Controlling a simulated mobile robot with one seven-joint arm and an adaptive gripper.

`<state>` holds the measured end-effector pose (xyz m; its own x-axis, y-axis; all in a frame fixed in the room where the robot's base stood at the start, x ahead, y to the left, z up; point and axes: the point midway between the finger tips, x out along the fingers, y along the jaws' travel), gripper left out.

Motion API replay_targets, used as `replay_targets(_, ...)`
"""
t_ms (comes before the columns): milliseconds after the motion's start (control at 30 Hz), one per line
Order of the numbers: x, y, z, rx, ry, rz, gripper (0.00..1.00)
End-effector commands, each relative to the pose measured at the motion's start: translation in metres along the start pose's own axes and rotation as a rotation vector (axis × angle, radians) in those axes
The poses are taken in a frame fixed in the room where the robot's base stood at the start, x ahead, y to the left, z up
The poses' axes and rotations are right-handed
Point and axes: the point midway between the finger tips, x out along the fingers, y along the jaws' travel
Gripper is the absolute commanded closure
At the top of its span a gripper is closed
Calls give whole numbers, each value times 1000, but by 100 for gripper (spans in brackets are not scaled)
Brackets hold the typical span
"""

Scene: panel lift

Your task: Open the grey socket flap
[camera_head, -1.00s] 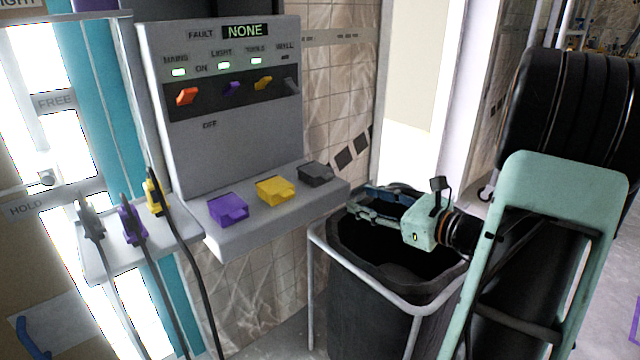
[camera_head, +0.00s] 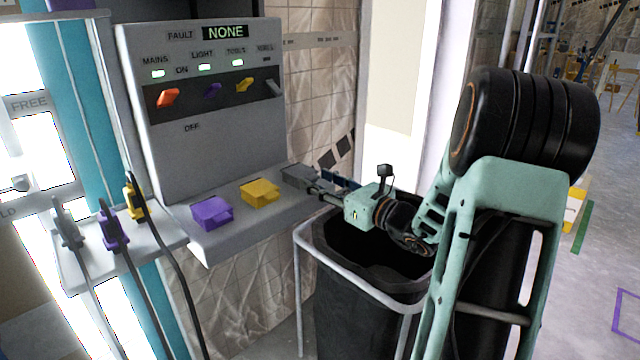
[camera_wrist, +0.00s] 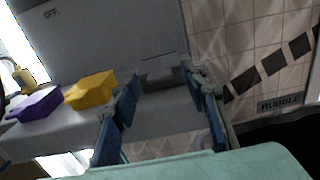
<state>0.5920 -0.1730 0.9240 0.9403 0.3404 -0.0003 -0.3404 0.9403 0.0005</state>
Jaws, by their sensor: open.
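The grey socket flap (camera_head: 299,176) is at the right end of the panel's ledge and looks closed. In the wrist view the grey flap (camera_wrist: 162,72) lies ahead, between my two blue-padded fingers. My gripper (camera_head: 328,189) is open, with its fingertips close to the flap's right front side. In the wrist view my gripper (camera_wrist: 160,88) has one finger at each side of the flap. I cannot tell whether a finger touches it. Its near edge is partly hidden by the fingers in the head view.
A yellow flap (camera_head: 260,193) and a purple flap (camera_head: 212,213) sit to the left on the same ledge. A black bin (camera_head: 345,270) with a pale frame stands below my gripper. Plugs with cables (camera_head: 112,235) stand on a shelf at left.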

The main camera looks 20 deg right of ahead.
Motion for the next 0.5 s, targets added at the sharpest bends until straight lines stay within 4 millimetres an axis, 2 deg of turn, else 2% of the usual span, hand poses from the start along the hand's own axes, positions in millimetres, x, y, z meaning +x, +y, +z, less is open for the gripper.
replay_targets(267, 2, 0, 0, 0, 0, 1, 59)
replay_targets(500, 2, 0, 0, 0, 0, 1, 84)
